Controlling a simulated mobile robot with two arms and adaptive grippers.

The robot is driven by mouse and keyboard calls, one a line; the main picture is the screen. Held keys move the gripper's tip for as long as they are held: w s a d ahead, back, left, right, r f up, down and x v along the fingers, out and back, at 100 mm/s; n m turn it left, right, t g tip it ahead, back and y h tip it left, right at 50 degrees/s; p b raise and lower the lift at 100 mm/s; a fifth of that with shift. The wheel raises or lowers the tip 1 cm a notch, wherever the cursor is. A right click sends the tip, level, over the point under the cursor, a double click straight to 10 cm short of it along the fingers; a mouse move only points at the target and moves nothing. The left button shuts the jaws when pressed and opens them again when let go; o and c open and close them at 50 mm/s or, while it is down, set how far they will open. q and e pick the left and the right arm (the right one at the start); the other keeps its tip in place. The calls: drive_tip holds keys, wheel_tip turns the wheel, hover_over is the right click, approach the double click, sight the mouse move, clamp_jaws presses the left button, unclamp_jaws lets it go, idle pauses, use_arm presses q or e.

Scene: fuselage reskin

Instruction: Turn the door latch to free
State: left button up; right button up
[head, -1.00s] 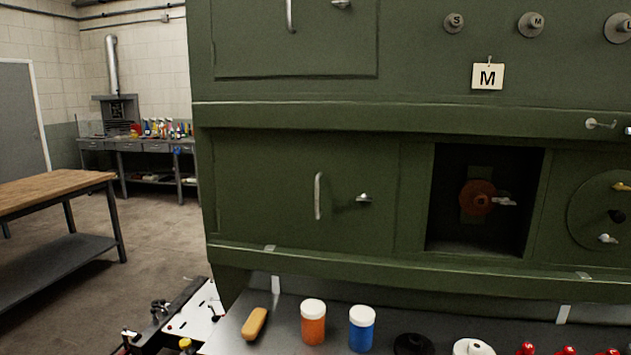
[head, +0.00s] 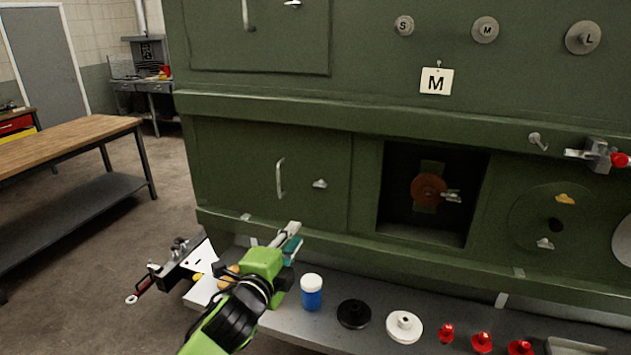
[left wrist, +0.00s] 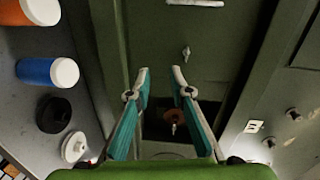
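The lower green door (head: 240,165) has a vertical metal handle (head: 281,178) and, to its right, a small metal latch (head: 320,184). The latch looks roughly level in the head view, and the door looks closed. The latch (left wrist: 186,53) also shows in the left wrist view, beyond the fingertips. My left gripper (head: 291,236) is below the latch, in front of the panel and apart from it. In the left wrist view its fingers (left wrist: 161,70) are spread with nothing between them. My right gripper is out of view.
An open recess with a red-brown disc (head: 428,190) is right of the door. A shelf below bears a blue jar (head: 311,292), a black disc (head: 354,313), a white disc (head: 404,326) and red knobs. A wooden-topped table (head: 75,150) stands at left.

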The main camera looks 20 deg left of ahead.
use_arm(q)
wheel_tip(320, 180, up, 5)
drive_tip(key=m+t, duration=0.1)
drive_tip(key=p, duration=0.5)
approach(319, 186)
drive_tip(key=w, duration=0.7)
drive_tip(key=shift+w+f, duration=0.1)
drive_tip(key=shift+w, duration=0.7)
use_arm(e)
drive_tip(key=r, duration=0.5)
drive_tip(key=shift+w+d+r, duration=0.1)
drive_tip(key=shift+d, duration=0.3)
use_arm(q)
clamp_jaws()
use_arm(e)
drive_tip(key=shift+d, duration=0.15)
